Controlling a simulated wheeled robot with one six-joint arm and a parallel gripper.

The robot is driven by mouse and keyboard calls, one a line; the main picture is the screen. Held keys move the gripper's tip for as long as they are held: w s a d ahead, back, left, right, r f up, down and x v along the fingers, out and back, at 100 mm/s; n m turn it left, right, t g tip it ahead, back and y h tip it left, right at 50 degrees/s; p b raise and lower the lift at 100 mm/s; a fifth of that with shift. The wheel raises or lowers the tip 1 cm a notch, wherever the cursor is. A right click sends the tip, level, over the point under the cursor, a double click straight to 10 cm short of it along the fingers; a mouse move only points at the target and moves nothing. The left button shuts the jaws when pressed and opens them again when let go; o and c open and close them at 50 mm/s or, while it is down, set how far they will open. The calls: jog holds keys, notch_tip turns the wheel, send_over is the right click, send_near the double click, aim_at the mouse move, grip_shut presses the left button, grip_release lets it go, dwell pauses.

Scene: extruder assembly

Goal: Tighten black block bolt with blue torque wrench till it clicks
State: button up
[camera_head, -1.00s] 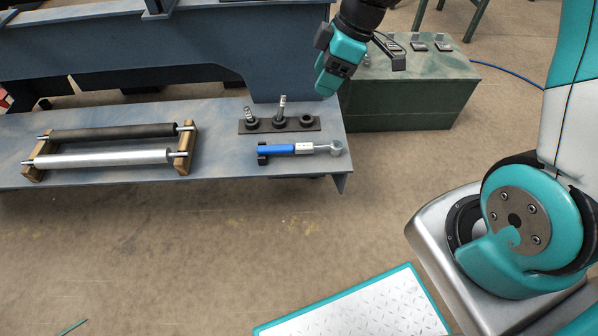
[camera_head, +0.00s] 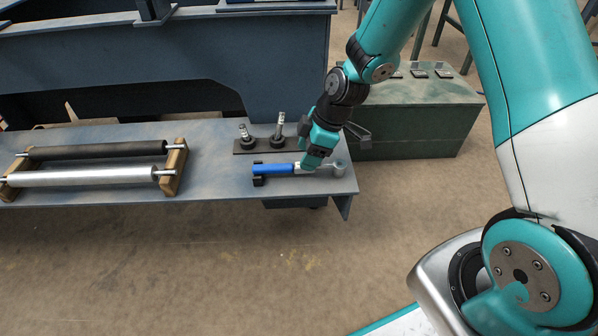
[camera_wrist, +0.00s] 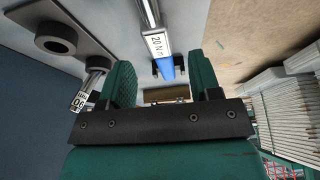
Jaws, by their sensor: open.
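The blue torque wrench (camera_head: 273,169) lies flat on the bench with its blue handle to the left and its round metal head to the right. It also shows in the wrist view (camera_wrist: 157,43), with a white "20 N" label on its shaft. My gripper (camera_head: 309,165) is over the label part of the wrench in the head view. In the wrist view my gripper (camera_wrist: 163,78) is open, and the wrench runs through the gap ahead of its fingers. I cannot tell how high the fingers are above it. I cannot make out the black block bolt.
A black holder strip (camera_head: 262,147) with upright sockets stands just behind the wrench; my gripper hides its right end. Two rollers on wooden supports (camera_head: 174,166) lie to the left. A green cabinet (camera_head: 425,130) stands right of the bench. The floor in front is clear.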

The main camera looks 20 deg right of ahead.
jog(key=b+x, duration=0.2)
jog(key=x, duration=0.3)
jog(key=shift+f+b, duration=0.25)
jog(key=shift+b, duration=0.05)
jog(key=shift+r, duration=0.1)
grip_shut()
jog(key=shift+r, duration=0.1)
notch_tip(320, 180, up, 20)
jog(key=p, duration=0.7)
jog(key=c, duration=0.8)
grip_release()
grip_shut()
